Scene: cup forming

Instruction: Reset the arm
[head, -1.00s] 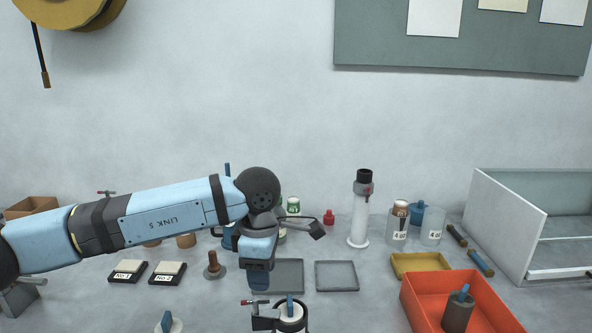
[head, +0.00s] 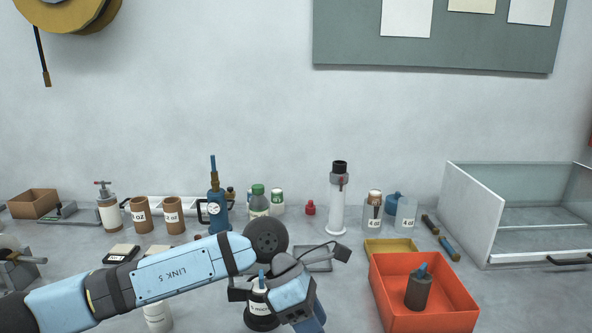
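My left arm comes in from the lower left across the front of the bench. Its gripper (head: 312,318) points down at the bottom edge of the head view, and its fingertips are cut off or hidden, so I cannot see whether it is open or shut. A dark-based device with a white label (head: 260,309) stands just left of the gripper, partly hidden behind it; I cannot tell whether they touch. My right gripper is not in view.
An orange bin (head: 425,320) holding a dark cylinder (head: 418,289) stands to the right. A yellow tray (head: 388,246), a white column device (head: 338,205), a blue pump (head: 215,212) and brown cups (head: 141,216) stand behind. A glass-sided box (head: 475,215) is far right.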

